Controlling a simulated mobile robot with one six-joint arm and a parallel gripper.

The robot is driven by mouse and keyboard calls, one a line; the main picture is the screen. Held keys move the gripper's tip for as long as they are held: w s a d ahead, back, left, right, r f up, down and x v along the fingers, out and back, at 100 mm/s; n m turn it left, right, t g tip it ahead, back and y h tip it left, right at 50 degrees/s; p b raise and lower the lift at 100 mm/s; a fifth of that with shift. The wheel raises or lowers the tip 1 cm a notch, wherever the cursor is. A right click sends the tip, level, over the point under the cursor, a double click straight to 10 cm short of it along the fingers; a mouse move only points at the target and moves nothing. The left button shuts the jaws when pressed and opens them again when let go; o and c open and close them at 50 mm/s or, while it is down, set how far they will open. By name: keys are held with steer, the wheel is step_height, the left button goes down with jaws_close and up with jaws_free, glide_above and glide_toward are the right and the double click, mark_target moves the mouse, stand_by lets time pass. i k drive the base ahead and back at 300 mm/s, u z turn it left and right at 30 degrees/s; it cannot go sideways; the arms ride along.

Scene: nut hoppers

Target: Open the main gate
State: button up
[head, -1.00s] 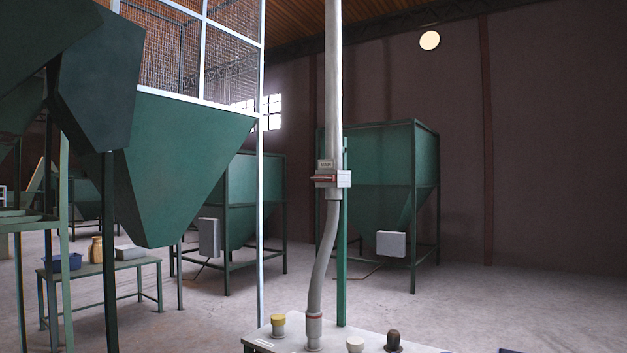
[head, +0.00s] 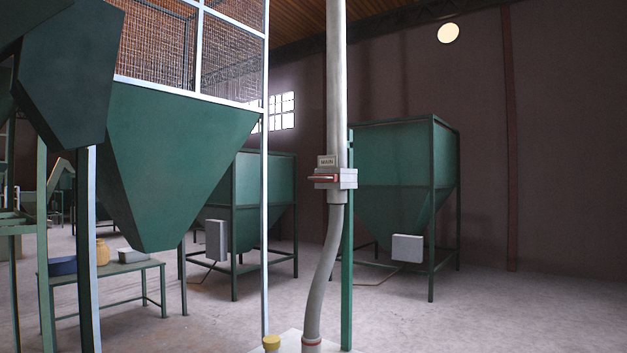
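The main gate (head: 345,179) is a light grey box on a vertical pipe (head: 337,90), near the middle of the head view. A small plate reading MAIN (head: 327,161) sits just above it. Below the gate, a grey flexible hose (head: 325,275) runs down to a red-ringed fitting at the bottom edge. Whether the gate is open or shut inside cannot be seen. My gripper is not in view.
A green post (head: 347,290) stands right beside the pipe. A pale surface with a yellow-capped fitting (head: 271,343) lies at the bottom. Green hoppers (head: 180,150) stand left and behind. A low table (head: 110,268) is at left. The floor at right (head: 530,310) is clear.

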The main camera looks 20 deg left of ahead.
mark_target(316, 178)
steer(key=u, duration=0.15)
steer(key=i, duration=0.9)
steer(key=u, duration=0.5)
steer(key=k, duration=0.15)
steer(key=u, duration=2.3)
steer(key=k, duration=0.4)
steer(key=u, duration=0.05)
